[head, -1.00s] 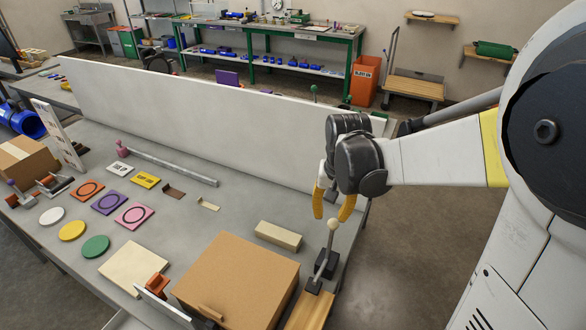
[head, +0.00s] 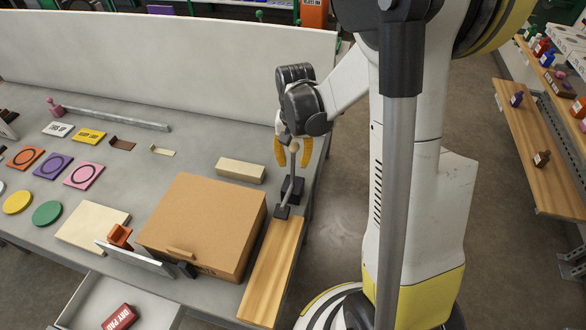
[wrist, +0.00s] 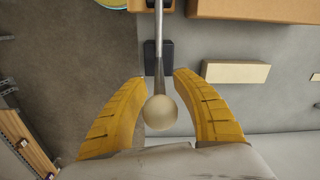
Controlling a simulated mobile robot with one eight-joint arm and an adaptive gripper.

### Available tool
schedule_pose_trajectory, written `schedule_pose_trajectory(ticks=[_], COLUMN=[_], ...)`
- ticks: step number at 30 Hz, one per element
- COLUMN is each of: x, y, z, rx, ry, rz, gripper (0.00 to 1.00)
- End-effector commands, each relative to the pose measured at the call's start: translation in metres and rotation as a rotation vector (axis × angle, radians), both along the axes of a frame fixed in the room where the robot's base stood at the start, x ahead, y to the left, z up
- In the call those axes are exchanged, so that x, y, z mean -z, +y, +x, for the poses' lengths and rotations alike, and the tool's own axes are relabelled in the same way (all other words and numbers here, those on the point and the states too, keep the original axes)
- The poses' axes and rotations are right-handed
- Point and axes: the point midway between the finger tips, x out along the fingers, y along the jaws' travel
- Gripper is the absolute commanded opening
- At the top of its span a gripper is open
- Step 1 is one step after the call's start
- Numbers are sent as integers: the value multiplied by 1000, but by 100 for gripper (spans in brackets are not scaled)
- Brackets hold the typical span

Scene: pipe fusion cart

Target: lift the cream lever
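The cream lever has a round cream knob (head: 294,147) on a thin metal rod that rises from a dark mount (head: 292,188) at the table's right edge. The knob also shows in the wrist view (wrist: 160,112), with the rod running to the top of the picture. My gripper (head: 293,152) has its two yellow fingers on either side of the knob. In the wrist view my gripper (wrist: 162,112) is open, with a gap between each finger and the knob. The rod's exact tilt is hard to judge.
A wooden board (head: 272,270) lies near the mount, with a large cardboard box (head: 205,225) to its left. A cream block (head: 240,170) lies on the table left of the lever. A white panel (head: 150,62) stands behind. Open floor lies to the right.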

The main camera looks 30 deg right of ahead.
Motion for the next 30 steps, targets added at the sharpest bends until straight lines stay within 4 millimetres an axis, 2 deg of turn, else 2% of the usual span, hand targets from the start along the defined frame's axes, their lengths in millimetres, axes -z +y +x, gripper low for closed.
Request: schedule_pose_trajectory(ticks=[3,12,14,15,16,25,30], x=[8,8,8,8,8,9,18], y=[0,0,0,0,0,-1,-16], z=[0,0,0,0,0,2,17], rx=[0,0,0,0,0,0,2], ry=[0,0,0,0,0,-1,-2], rz=[0,0,0,0,0,-1,-2], gripper=[33,32,13,1,0,0,0])
